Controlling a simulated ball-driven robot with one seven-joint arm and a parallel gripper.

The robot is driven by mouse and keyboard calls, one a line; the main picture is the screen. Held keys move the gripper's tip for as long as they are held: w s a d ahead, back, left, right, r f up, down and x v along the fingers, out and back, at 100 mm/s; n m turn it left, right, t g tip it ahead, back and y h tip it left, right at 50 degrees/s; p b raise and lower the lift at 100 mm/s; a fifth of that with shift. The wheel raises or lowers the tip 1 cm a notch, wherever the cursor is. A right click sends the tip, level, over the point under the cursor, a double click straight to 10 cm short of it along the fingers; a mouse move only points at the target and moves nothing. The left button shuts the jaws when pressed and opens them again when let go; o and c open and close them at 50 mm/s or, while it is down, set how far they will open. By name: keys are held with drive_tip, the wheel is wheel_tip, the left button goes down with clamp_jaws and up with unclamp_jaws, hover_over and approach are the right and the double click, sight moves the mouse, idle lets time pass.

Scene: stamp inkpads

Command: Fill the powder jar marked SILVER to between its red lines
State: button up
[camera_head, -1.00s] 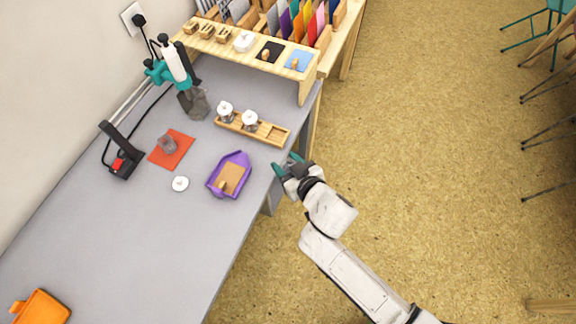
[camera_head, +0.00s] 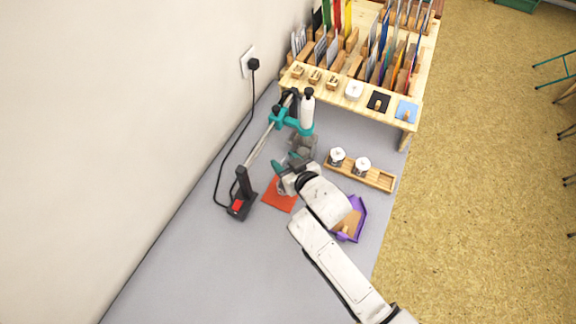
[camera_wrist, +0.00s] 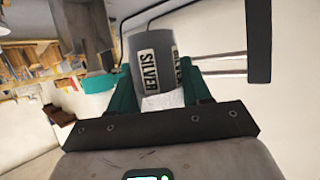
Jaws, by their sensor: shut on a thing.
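The grey jar (camera_wrist: 148,65) with a black-and-white SILVER label sits between the teal fingers of my gripper (camera_wrist: 157,88) in the wrist view. My gripper is shut on it. In the head view my gripper (camera_head: 287,166) is over the red mat (camera_head: 274,197), and its wrist largely hides the jar. The jar's red lines and fill level cannot be made out. A clamped tool (camera_head: 306,112) with a white body and teal holder stands just behind my gripper, with a grey part (camera_head: 304,146) below it.
A wooden tray (camera_head: 379,179) with two white-topped jars (camera_head: 337,155) is to the right. A purple tray (camera_head: 359,218) lies partly behind my arm. A black post with a red switch (camera_head: 238,207) stands left. The grey table front is clear.

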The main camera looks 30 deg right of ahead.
drive_tip(key=shift+w+a, duration=0.2)
drive_tip(key=shift+w, duration=0.05)
drive_tip(key=n+h+b, duration=0.1)
drive_tip(key=d+f+n+h+b, duration=0.1)
drive_tip(key=n+b, duration=0.1)
drive_tip(key=shift+s+d+f+g+h, duration=0.1)
drive_tip(key=shift+d+f+g+h, duration=0.1)
drive_tip(key=shift+g+h, duration=0.1)
drive_tip(key=d+f+n+h+b, duration=0.1)
drive_tip(key=b, duration=0.1)
drive_tip(key=shift+s+n+h+b, duration=0.15)
drive_tip(key=shift+n+h+b, duration=0.15)
drive_tip(key=shift+n+b, duration=0.1)
drive_tip(key=shift+d+f+n+h+b, duration=0.2)
drive_tip(key=shift+n+h+b, duration=0.3)
drive_tip(key=shift+b, duration=0.45)
drive_tip(key=shift+d+f+n+h+b, duration=0.2)
drive_tip(key=shift+n+h+b, duration=0.25)
drive_tip(key=shift+b, duration=0.5)
idle(1.1)
drive_tip(key=shift+d+f+n+h+b, duration=0.1)
drive_tip(key=shift+f+n+h+b, duration=0.2)
drive_tip(key=shift+n+h+b, duration=0.6)
drive_tip(key=shift+d+f+n+h+b, duration=0.1)
drive_tip(key=shift+f+n+b, duration=0.25)
drive_tip(key=shift+b, duration=1.05)
idle(1.3)
